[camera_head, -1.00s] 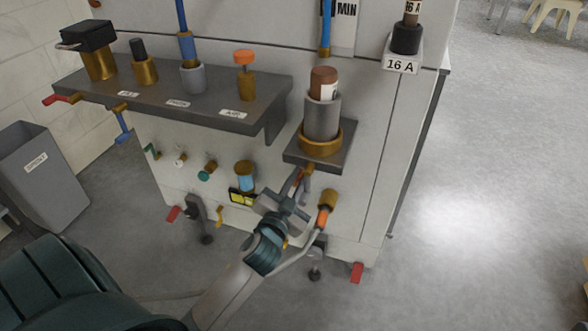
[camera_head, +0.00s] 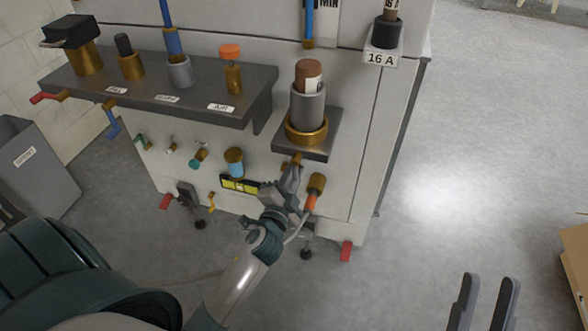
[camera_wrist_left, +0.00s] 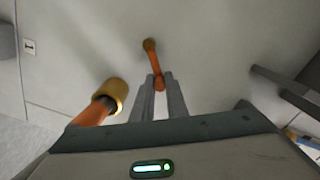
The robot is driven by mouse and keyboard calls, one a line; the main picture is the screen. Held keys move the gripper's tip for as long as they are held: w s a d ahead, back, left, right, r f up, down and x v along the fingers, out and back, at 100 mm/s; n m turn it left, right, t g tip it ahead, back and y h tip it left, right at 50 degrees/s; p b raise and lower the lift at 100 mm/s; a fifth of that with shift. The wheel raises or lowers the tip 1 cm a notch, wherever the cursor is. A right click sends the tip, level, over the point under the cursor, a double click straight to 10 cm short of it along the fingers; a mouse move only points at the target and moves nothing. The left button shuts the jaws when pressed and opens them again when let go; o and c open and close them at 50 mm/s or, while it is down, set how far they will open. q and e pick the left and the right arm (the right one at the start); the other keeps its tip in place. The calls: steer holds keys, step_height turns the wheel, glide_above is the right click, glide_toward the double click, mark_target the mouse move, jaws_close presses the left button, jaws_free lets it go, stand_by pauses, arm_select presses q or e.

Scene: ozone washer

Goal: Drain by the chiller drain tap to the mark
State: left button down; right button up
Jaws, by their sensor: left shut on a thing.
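Under the small shelf on the front of the white cabinet is a small tap with a brass stem (camera_head: 297,160). In the left wrist view its orange lever (camera_wrist_left: 155,62) hangs from a round brass end (camera_wrist_left: 149,44) on the panel. My left gripper (camera_wrist_left: 160,82) is shut on the lower end of that lever. In the head view my left gripper (camera_head: 291,178) reaches up to the tap and hides most of the lever. My right gripper (camera_head: 490,280) is open and empty at the lower right, away from the cabinet. I cannot make out a level mark.
A brass fitting with an orange hose (camera_head: 313,190) sits right beside my left gripper, and also shows in the left wrist view (camera_wrist_left: 108,97). A brass-capped light-blue cup (camera_head: 235,165) and a yellow level (camera_head: 240,184) are to the left. Open floor (camera_head: 480,160) lies right.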

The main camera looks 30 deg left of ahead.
arm_select(q)
steer(key=c, duration=1.7)
jaws_free()
steer(key=shift+c, duration=0.2)
